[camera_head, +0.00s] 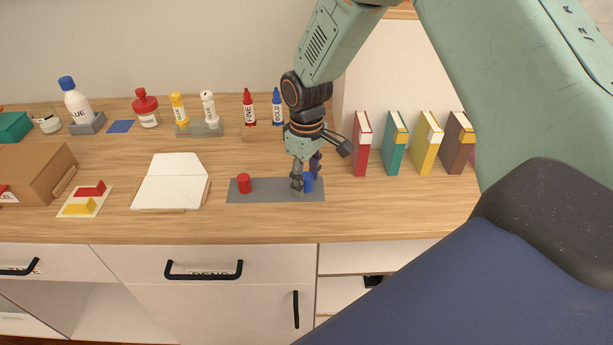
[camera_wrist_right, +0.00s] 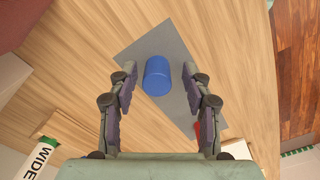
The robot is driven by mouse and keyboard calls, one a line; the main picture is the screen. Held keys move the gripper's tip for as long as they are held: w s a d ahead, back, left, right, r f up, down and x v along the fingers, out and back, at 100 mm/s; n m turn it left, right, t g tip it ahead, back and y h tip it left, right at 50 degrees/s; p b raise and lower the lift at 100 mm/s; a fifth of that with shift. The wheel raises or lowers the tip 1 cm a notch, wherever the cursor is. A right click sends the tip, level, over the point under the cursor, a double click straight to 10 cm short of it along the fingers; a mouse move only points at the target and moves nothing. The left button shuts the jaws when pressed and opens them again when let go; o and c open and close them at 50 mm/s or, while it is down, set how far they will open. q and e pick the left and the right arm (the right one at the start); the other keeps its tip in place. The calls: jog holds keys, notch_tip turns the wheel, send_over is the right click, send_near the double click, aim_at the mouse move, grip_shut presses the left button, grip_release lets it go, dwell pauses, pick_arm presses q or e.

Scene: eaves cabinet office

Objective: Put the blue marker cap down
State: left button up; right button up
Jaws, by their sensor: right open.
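The blue marker cap (camera_head: 308,184) stands upright on a grey mat (camera_head: 270,193) near the counter's front edge, at the mat's right end. My right gripper (camera_head: 304,178) is open, with its fingers down on either side of the cap. In the right wrist view the blue cap (camera_wrist_right: 157,76) lies between the fingertips, with a visible gap on each side. The red cap (camera_head: 244,183) stands at the mat's left end. My left gripper is not in view.
Red, teal, yellow and brown books (camera_head: 395,145) stand right of the gripper. A red marker (camera_head: 249,107) and a blue marker (camera_head: 277,106) stand behind. A white open booklet (camera_head: 172,181) lies left of the mat. Bare counter lies between mat and front edge.

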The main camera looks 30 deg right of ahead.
aim_at(307, 176)
jog(key=shift+w+d, duration=0.1)
jog(key=shift+r, duration=0.35)
notch_tip(307, 176, up, 12)
jog(key=p, duration=0.1)
jog(key=shift+f, duration=0.25)
jog(key=shift+f, duration=0.1)
